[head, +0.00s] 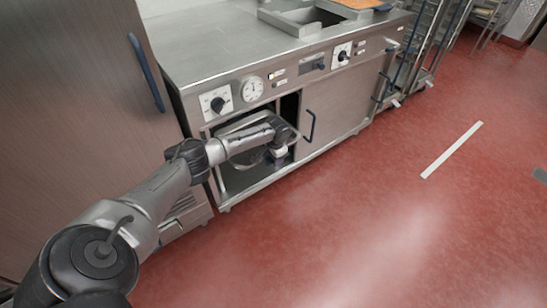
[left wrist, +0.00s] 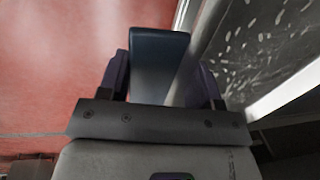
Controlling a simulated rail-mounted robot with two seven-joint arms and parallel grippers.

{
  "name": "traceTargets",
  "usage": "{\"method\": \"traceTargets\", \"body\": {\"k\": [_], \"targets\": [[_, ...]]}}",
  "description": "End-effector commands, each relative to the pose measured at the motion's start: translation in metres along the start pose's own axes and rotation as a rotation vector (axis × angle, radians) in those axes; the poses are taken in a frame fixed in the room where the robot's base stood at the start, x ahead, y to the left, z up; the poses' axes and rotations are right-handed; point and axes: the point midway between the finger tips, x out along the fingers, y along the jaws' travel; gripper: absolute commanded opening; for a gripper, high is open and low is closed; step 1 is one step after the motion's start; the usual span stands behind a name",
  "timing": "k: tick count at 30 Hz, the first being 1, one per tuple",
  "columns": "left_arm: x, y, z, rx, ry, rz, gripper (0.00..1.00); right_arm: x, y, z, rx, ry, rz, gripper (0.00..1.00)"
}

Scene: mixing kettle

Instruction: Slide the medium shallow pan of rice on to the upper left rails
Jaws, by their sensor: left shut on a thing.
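The shallow pan of rice (head: 246,123) shows as a pale metal rim inside the left opening of the steel counter, partly hidden by my left arm. In the left wrist view, the pan (left wrist: 270,42) is at the right, with a pale rim and scattered white grains on a dark inside. My left gripper (head: 279,150) is at the front of the opening. It is shut on a dark blue grip (left wrist: 160,62) beside the pan; where this joins the pan is hard to see. The rails inside are mostly hidden. My right gripper is not in view.
The counter (head: 235,50) has knobs and a dial above the opening. A closed door (head: 335,103) with a dark handle is right of it. A tall steel cabinet (head: 75,100) stands left. Racks (head: 425,45) stand at the back right. The red floor (head: 400,200) in front is clear.

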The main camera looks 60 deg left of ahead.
Motion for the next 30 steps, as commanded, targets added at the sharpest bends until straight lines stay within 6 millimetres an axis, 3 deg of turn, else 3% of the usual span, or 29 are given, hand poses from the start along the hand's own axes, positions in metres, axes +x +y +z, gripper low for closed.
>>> {"method": "traceTargets", "body": {"k": [30], "targets": [[0.012, -0.075, -0.001, -0.002, 0.002, -0.009, 0.0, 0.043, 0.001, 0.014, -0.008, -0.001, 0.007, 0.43]]}}
